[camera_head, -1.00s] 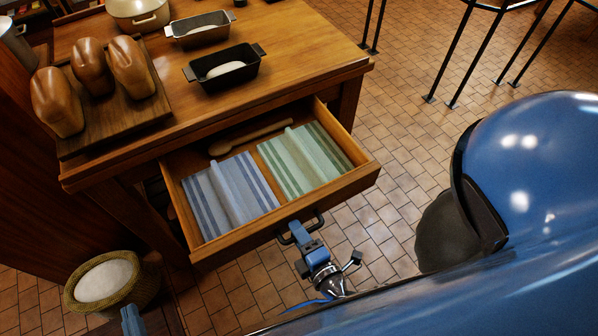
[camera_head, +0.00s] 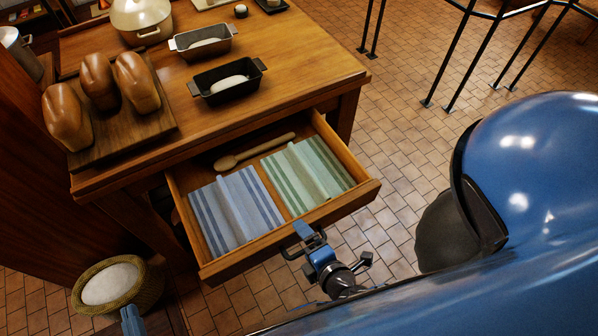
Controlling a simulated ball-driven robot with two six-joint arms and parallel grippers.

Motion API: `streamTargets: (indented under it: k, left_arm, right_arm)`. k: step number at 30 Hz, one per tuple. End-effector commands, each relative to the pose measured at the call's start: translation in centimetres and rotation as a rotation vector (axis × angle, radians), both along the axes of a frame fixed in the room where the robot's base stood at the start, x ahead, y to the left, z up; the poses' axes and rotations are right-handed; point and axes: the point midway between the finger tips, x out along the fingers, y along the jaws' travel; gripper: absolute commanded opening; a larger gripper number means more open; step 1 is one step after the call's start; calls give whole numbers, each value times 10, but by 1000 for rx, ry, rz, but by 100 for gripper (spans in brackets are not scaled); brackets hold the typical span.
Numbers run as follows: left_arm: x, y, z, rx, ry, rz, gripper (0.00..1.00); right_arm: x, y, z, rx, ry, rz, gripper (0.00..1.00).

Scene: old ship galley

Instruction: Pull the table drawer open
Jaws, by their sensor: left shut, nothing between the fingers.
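The table drawer (camera_head: 340,206) stands well out from the wooden table (camera_head: 297,60). Inside lie a blue striped towel (camera_head: 236,208), a green striped towel (camera_head: 308,176) and a wooden spoon (camera_head: 255,150) behind them. A dark handle (camera_head: 289,256) sits on the drawer front.
Bread loaves (camera_head: 98,82) on a board, a black loaf tin (camera_head: 228,82), a grey tin (camera_head: 203,42) and a cream pot (camera_head: 141,16) stand on the table. A wicker basket (camera_head: 146,292) is on the floor at lower left. Black metal legs (camera_head: 458,55) stand at upper right. Tiled floor right of the drawer is clear.

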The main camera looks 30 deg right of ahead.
Motion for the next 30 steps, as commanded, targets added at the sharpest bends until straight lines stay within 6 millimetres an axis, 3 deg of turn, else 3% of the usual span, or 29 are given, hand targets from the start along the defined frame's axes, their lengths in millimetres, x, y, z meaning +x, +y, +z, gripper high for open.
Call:
streamTargets:
  k: [1,2,3,12,30]
  left_arm:
    - [0,0,16,0,0,0,0]
    - [0,0,18,0,0,0,0]
    - [0,0,21,0,0,0,0]
    - [0,0,28,0,1,0,0]
    - [0,0,27,0,0,0,0]
  right_arm:
    - [30,8,142,34,-345,-6,76]
    - [30,8,144,35,-345,-5,72]
    - [30,8,147,35,-345,-4,36]
    - [29,8,151,35,-338,-2,35]
    - [31,13,141,37,-332,18,38]
